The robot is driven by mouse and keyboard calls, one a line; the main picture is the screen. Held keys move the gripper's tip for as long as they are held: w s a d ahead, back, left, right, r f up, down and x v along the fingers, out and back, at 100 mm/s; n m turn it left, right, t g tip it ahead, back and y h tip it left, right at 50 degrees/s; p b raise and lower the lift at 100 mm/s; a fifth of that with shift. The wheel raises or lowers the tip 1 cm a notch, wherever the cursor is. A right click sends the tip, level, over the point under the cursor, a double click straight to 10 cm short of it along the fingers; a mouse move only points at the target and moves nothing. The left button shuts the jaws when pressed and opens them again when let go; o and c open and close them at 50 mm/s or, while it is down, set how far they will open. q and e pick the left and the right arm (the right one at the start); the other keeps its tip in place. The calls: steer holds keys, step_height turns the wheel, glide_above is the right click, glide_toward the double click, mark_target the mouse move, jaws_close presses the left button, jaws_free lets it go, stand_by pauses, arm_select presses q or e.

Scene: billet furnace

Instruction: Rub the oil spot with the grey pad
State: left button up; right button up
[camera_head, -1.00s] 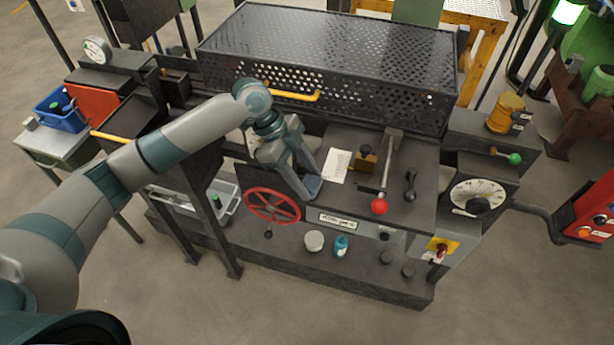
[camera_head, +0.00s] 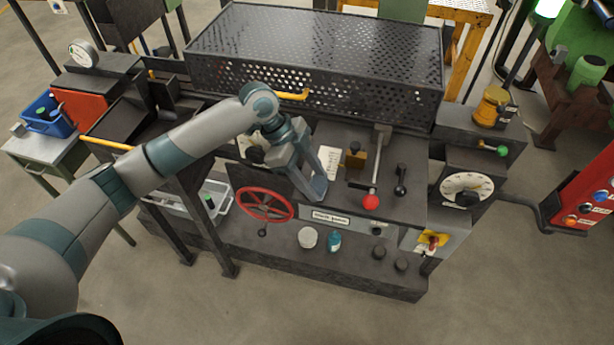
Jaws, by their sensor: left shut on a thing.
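My left gripper (camera_head: 316,192) comes in from the left and points down onto the dark top of the machine bench (camera_head: 350,196). It is shut, with its fingertips at or just above that surface, right of the red handwheel (camera_head: 264,205) and beside a white paper sheet (camera_head: 329,162). The grey pad appears to be what it holds, but the fingers hide it and its outline cannot be made out. No oil spot can be told apart on the dark surface; the gripper may cover it. My right gripper is not in view.
A red-knobbed lever (camera_head: 371,202) and a small black lever (camera_head: 401,180) stand right of the gripper. A perforated guard (camera_head: 312,60) with a yellow handle rises behind. A white round tub (camera_head: 308,238) and teal bottle (camera_head: 334,241) stand on the lower ledge in front.

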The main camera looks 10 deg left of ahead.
arm_select(q)
steer(key=shift+s+d+f, duration=0.15)
steer(key=shift+d, duration=0.1)
steer(key=shift+s+d, duration=0.1)
steer(key=shift+d, duration=0.6)
steer(key=shift+d+p, duration=0.55)
steer(key=shift+d, duration=0.8)
steer(key=shift+r, duration=0.25)
steer(key=shift+r, duration=2.9)
steer(key=shift+r, duration=0.1)
steer(key=shift+r, duration=1.4)
steer(key=shift+a, duration=0.1)
